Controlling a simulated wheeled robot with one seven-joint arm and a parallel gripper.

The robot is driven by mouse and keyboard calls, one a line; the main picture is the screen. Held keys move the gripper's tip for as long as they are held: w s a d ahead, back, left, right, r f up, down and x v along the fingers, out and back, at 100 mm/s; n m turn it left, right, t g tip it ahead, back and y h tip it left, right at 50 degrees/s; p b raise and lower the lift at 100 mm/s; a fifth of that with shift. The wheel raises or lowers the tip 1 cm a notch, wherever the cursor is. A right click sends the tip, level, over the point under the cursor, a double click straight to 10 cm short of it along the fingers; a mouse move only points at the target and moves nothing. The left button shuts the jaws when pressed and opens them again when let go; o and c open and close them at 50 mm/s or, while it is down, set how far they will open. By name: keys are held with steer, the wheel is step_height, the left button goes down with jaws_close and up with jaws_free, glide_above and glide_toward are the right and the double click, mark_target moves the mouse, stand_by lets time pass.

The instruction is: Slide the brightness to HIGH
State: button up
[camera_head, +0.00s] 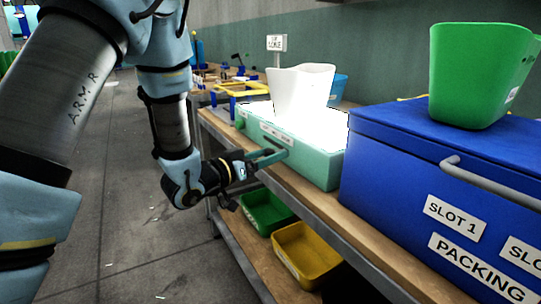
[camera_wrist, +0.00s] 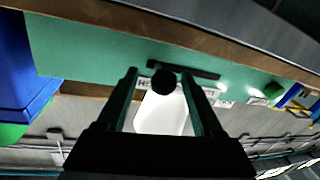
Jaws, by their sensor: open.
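A teal box (camera_head: 313,166) with a brightly glowing white top stands on the bench in the head view. Its front face (camera_wrist: 100,55) fills the upper wrist view and has a dark horizontal slot (camera_wrist: 205,74). A round black knob (camera_wrist: 163,82) stands out from the face, toward the left part of the slot in the wrist view. White labels lie along the slot; the left one, partly hidden, seems to start with H. My gripper (camera_head: 272,156) is at the front face. Its open fingers (camera_wrist: 159,75) lie either side of the knob, with gaps visible; contact cannot be told.
A white bin (camera_head: 300,90) stands on the glowing top. A blue case (camera_head: 395,165) carrying a green bin (camera_head: 478,75) is close on the right. Green (camera_head: 268,212) and yellow (camera_head: 308,255) trays sit on the lower shelf.

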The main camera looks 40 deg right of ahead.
steer(key=a+b, duration=0.1)
steer(key=a, duration=0.9)
steer(key=shift+s+a, duration=0.2)
steer(key=shift+s, duration=0.25)
steer(key=shift+w, duration=0.1)
steer(key=w+a+f+n+t+y, duration=0.3)
steer(key=w+a+t+y, duration=0.15)
steer(key=w+a, duration=0.3)
steer(key=w+a+f+n+t+y, duration=0.3)
steer(key=w+a+y, duration=0.3)
steer(key=w+a, duration=0.15)
steer(key=a+f+n+g+y, duration=0.1)
steer(key=a+n+y, duration=0.25)
steer(key=a, duration=0.55)
steer(key=s+a+n+g+y, duration=0.4)
steer(key=s+a+n+g, duration=0.15)
steer(key=s+a, duration=0.7)
step_height(320, 180, up, 16)
steer(key=d+m+p, duration=0.1)
steer(key=p, duration=1.5)
steer(key=shift+r+g, duration=0.2)
steer(key=shift+g, duration=0.1)
steer(key=shift+w, duration=0.1)
